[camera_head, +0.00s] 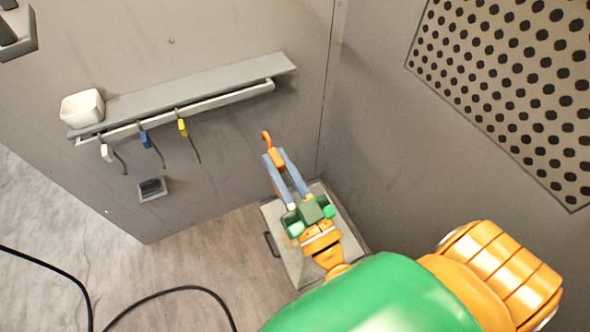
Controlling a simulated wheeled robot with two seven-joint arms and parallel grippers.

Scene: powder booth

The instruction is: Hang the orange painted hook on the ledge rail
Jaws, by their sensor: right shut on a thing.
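The orange hook (267,140) is held between the fingertips of my right gripper (275,160), with its curved end pointing up and to the left. The ledge rail (225,98) runs along the front of a grey ledge (200,84) on the left wall. The hook is apart from the rail. My left gripper is not in view.
A white hook (107,152), a blue hook (146,140) and a yellow hook (182,127) hang on the rail's left and middle parts. The rail right of the yellow hook is free. A grey lidded box (292,262) is below my gripper.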

